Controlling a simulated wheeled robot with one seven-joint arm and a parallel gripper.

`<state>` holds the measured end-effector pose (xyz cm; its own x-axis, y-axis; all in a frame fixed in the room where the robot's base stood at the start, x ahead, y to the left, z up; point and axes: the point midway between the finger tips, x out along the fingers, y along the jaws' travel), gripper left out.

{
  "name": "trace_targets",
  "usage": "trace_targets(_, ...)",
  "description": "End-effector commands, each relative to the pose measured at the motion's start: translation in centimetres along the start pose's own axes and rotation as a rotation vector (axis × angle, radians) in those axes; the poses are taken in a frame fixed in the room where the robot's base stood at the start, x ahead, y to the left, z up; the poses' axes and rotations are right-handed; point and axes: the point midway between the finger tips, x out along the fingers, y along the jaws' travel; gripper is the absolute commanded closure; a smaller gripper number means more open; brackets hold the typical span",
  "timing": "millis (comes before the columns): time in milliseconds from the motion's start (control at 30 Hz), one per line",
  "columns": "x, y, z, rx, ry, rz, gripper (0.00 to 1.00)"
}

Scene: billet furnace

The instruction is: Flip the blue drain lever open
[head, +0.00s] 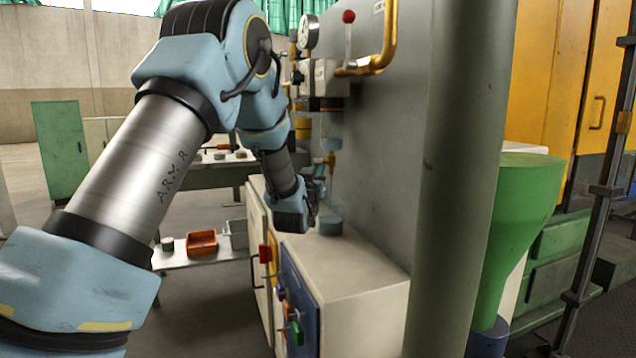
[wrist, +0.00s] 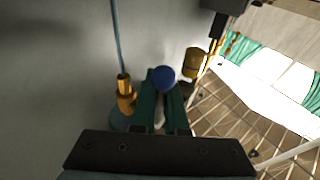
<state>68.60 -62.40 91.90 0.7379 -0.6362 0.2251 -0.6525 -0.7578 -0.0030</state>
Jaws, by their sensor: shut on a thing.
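In the wrist view the round blue knob of the drain lever (wrist: 163,77) sits between the tips of my gripper's two green fingers (wrist: 164,92). The fingers are closed around it, and the rest of the lever is mostly hidden by them. A brass fitting (wrist: 126,96) is just left of the fingers on the grey panel. The blue lever cannot be made out there.
Above on the grey panel (head: 385,150) are a gauge (head: 308,32), a red-knobbed lever (head: 348,17) and a yellow pipe (head: 375,62). A white cabinet (head: 350,275) stands below. A thick green post (head: 452,170) and green funnel (head: 525,215) are to the right.

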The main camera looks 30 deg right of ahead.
Motion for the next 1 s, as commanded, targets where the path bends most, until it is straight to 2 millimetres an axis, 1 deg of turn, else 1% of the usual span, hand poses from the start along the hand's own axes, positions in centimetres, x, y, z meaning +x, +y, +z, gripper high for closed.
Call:
trace_targets(367, 0.0, -0.1, -0.1, 0.007, 0.007, 0.000, 1.00)
trace_targets(400, 0.0, -0.1, -0.1, 0.007, 0.007, 0.000, 0.84)
trace_targets(467, 0.0, -0.1, -0.1, 0.007, 0.007, 0.000, 0.78)
trace_targets(500, 0.0, -0.1, -0.1, 0.006, 0.007, 0.000, 0.77)
trace_targets(767, -0.2, 0.0, 0.0, 0.006, 0.006, 0.001, 0.77)
trace_targets(867, -1.0, 0.0, 0.1, 0.006, 0.005, 0.001, 0.77)
trace_targets(967, -2.6, 0.0, 0.1, 0.005, 0.004, 0.001, 0.77)
trace_targets(1000, -3.4, 0.0, 0.1, 0.005, 0.004, 0.001, 0.77)
